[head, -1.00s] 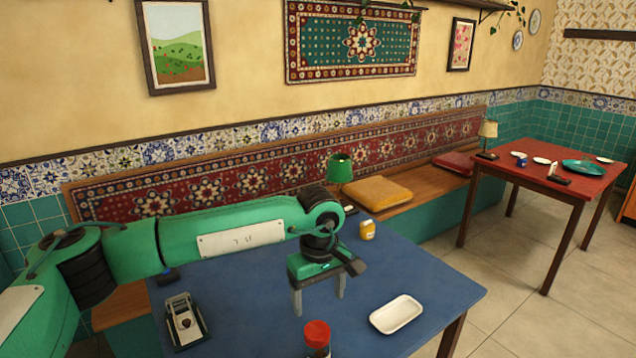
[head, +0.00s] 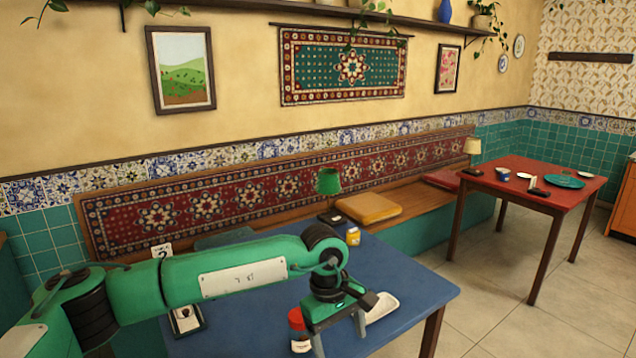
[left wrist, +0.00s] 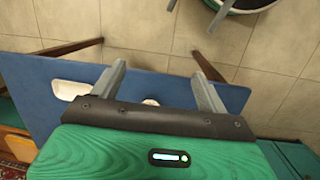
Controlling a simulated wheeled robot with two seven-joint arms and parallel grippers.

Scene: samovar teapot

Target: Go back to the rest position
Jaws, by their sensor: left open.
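My left arm comes in from the left over the blue table (head: 262,318) in the head view. My left gripper (head: 340,345) hangs above the table's front part, in front of the white dish (head: 383,307), which it partly hides. Its two fingers are apart. In the left wrist view the gripper (left wrist: 160,85) is open, with nothing held between its fingers. The blue table edge (left wrist: 35,75) and the white dish (left wrist: 70,90) lie below it. My right gripper is in neither view.
A red-lidded jar (head: 299,330) stands close left of my left gripper. A red table (head: 520,180) stands at the right, with clear floor between.

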